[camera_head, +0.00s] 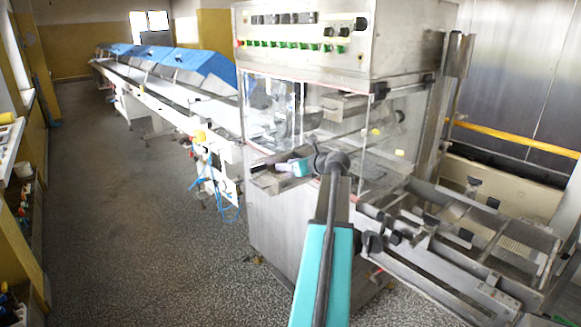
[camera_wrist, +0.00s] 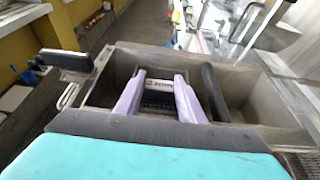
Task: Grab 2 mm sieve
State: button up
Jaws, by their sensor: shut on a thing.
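In the wrist view, my gripper (camera_wrist: 160,82) has its two lavender fingers on either side of a small piece with a pale, lettered label strip (camera_wrist: 158,86). I take this piece to be the 2 mm sieve; its lettering is too small to read. Dark mesh shows between the fingers below the strip. The gripper is shut on this piece, inside a grey metal trough (camera_wrist: 265,100). In the head view, my gripper (camera_head: 272,168) is at the left side of the steel machine, over its tray-like ledge. The sieve cannot be made out there.
The steel machine (camera_head: 300,225) has clear panels and a control box (camera_head: 300,45) above. A long conveyor with blue covers (camera_head: 200,65) runs back left. Rails and rollers (camera_head: 450,225) lie to the right. The grey floor (camera_head: 120,200) on the left is clear.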

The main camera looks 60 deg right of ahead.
jog(key=shift+s+d+f, duration=0.1)
jog(key=shift+f, duration=0.05)
jog(key=shift+r+b, duration=0.75)
jog(key=shift+r, duration=3.95)
